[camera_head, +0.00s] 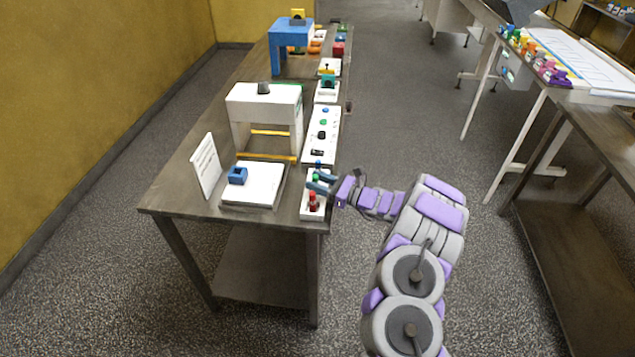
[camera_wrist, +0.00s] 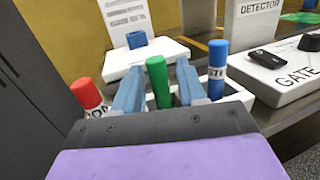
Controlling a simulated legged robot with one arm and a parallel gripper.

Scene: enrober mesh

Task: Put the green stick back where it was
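The green stick (camera_wrist: 158,82) stands upright in the white rack (camera_head: 304,210), between the red stick (camera_wrist: 87,93) and the blue stick (camera_wrist: 217,69). Its top is about in line with theirs. In the head view, the green stick (camera_head: 316,177) shows in the same row, partly behind my fingers. My gripper (camera_wrist: 160,85) has its two blue fingers on either side of the green stick, with a narrow gap at the right finger. It looks open around the stick. The stick's lower end is hidden by my gripper.
A white scale-like box (camera_head: 262,197) with a blue block (camera_head: 237,176) is left of the rack. A white panel marked GATE (camera_head: 321,147) and a white detector arch (camera_head: 243,104) stand behind.

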